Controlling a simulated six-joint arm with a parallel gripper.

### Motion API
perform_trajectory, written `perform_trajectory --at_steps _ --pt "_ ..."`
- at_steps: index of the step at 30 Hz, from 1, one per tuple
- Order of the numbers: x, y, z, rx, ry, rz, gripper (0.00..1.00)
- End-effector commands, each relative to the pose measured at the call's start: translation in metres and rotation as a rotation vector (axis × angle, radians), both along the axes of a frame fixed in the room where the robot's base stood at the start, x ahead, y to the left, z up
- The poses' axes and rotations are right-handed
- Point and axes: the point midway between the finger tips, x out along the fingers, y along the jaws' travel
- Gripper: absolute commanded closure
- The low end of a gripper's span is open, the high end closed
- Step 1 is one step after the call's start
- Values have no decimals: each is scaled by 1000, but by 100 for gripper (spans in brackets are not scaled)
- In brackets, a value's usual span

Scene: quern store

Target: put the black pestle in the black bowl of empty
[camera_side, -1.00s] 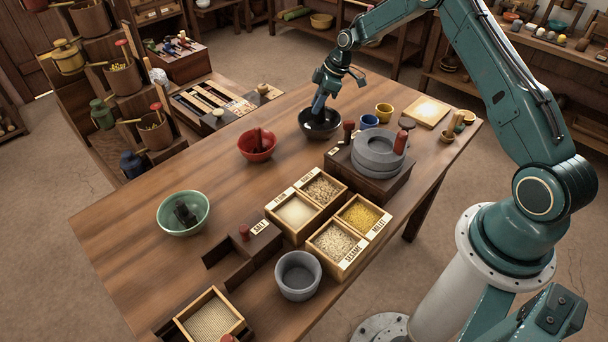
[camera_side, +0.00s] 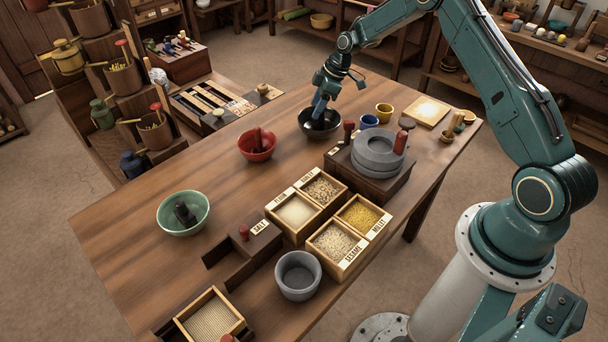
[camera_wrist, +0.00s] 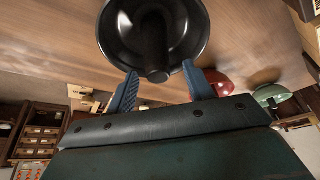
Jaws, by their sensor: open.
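The black bowl (camera_side: 308,129) stands near the far edge of the table. It also shows in the wrist view (camera_wrist: 113,38), with a black pestle (camera_wrist: 154,42) inside it. The pestle's near end lies between the fingertips of my gripper (camera_wrist: 160,72), which are apart with a gap on each side of it. In the side view my gripper (camera_side: 319,108) points down into the black bowl and mostly hides the pestle. A red bowl (camera_side: 257,153) holds a dark red pestle. A green bowl (camera_side: 176,228) holds another dark, pestle-like piece (camera_side: 184,213).
A quern (camera_side: 376,155) on a wooden block stands right of the black bowl. Blue (camera_side: 369,121) and yellow (camera_side: 384,112) cups are close by. A grain box (camera_side: 330,222) and a grey mortar (camera_side: 298,276) stand nearer. The table between red and green bowls is clear.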

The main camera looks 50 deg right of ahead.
Motion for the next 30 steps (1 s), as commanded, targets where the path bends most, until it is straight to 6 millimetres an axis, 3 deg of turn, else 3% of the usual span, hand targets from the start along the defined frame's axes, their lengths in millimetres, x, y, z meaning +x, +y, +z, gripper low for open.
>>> perform_trajectory --at_steps 11,30 --pt "0 0 4 -1 -1 0 48" --pt "0 0 65 -1 -2 0 48"
